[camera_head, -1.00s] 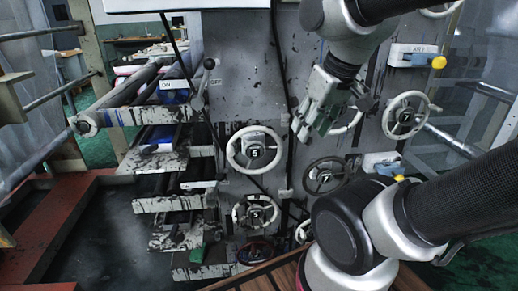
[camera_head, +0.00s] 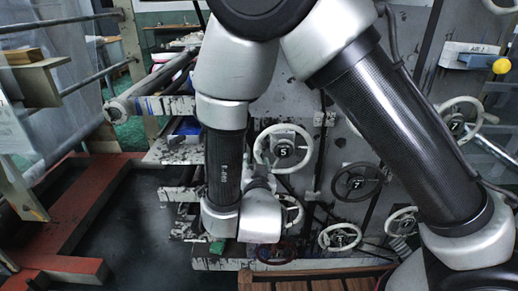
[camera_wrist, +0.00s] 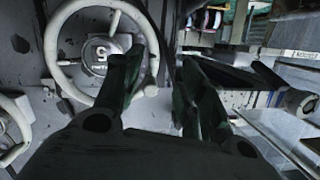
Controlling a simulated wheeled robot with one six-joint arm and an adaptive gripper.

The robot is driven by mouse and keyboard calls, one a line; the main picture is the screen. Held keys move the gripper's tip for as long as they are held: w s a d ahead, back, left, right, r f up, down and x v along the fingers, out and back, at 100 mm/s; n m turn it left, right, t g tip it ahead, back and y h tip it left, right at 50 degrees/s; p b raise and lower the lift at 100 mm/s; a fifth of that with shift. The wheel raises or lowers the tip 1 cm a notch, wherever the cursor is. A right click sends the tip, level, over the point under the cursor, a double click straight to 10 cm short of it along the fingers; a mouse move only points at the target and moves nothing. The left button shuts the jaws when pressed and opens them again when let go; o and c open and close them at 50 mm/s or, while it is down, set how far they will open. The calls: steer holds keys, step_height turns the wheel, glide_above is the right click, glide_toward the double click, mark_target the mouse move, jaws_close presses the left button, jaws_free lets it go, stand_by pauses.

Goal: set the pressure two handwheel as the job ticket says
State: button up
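A white three-spoked handwheel marked 5 (camera_head: 283,151) is on the grey machine panel, near the middle of the head view. In the wrist view the same wheel (camera_wrist: 99,57) fills the upper left, turned on its side. My gripper (camera_wrist: 158,65) is open and empty. Its left finger overlaps the wheel's right side, and part of the rim shows between the fingers; I cannot tell whether they touch. In the head view my wrist mostly hides the gripper, just below-left of the wheel. No pressure two label or readable job ticket shows.
A dark handwheel marked 7 (camera_head: 358,182), a white handwheel (camera_head: 340,237) below it and another white handwheel (camera_head: 459,120) lie to the right. Rollers (camera_head: 150,85) stick out on the left. A wooden slatted platform (camera_head: 320,278) lies in front.

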mark_target(258, 153)
steer(key=shift+s+d+r+t+h, duration=0.3)
steer(key=shift+s+r+t, duration=0.1)
steer(key=shift+r+t, duration=0.2)
steer(key=shift+s+d+r+t+h, duration=0.15)
steer(key=shift+s+r+t+h, duration=0.2)
steer(key=shift+r+t, duration=0.2)
steer(key=w, duration=0.7)
steer(key=shift+w+d, duration=0.1)
steer(key=shift+w, duration=0.1)
steer(key=shift+c, duration=0.2)
jaws_close()
